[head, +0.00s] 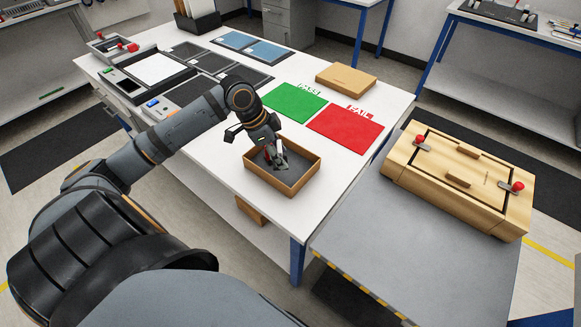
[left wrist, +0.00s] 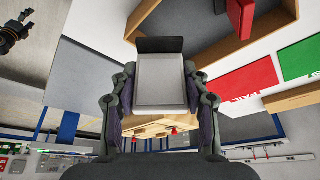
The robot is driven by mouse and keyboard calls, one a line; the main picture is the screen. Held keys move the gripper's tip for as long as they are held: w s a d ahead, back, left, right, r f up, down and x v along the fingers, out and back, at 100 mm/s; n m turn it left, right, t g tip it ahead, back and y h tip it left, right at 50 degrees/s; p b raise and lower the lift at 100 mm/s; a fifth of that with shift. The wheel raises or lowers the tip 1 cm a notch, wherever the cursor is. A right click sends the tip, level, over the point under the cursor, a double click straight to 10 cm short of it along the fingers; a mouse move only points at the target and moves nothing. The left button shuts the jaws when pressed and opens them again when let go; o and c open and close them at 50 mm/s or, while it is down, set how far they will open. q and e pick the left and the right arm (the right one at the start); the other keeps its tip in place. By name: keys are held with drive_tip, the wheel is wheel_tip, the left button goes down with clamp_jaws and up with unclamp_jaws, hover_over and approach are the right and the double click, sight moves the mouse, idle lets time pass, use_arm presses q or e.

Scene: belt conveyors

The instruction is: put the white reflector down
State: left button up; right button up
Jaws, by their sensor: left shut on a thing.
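My left gripper (head: 272,152) reaches down over the open brown tray (head: 285,189) at the table's near edge. In the left wrist view my left gripper (left wrist: 160,88) is shut on the white reflector (left wrist: 162,82), a pale flat rectangular piece with a dark strip at its far end. The reflector sits between the two fingers. The tray also shows in the left wrist view (left wrist: 205,60), beyond the reflector. In the head view the gripper largely hides the reflector, and I cannot tell whether it touches the tray floor. My right gripper is not in view.
A red item (left wrist: 240,18) lies in the tray. Behind the tray are a green mat (head: 293,103) and a red mat (head: 345,128), both bare. A closed cardboard box (head: 346,79) stands behind them. A wooden fixture with red knobs (head: 458,180) is at right.

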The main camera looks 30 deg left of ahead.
use_arm(q)
drive_tip(key=w+f, duration=0.6)
drive_tip(key=shift+f, duration=0.2)
wheel_tip(320, 180, down, 3)
drive_tip(key=shift+s+r+p, duration=0.1)
drive_tip(key=shift+r+p, duration=0.1)
drive_tip(key=shift+p, duration=0.15)
drive_tip(key=shift+f, duration=0.15)
drive_tip(key=shift+f, duration=0.15)
drive_tip(key=o, duration=1.1)
drive_tip(key=shift+a, duration=0.1)
drive_tip(key=shift+o, duration=0.2)
drive_tip(key=v, duration=1.2)
drive_tip(key=shift+b, duration=0.35)
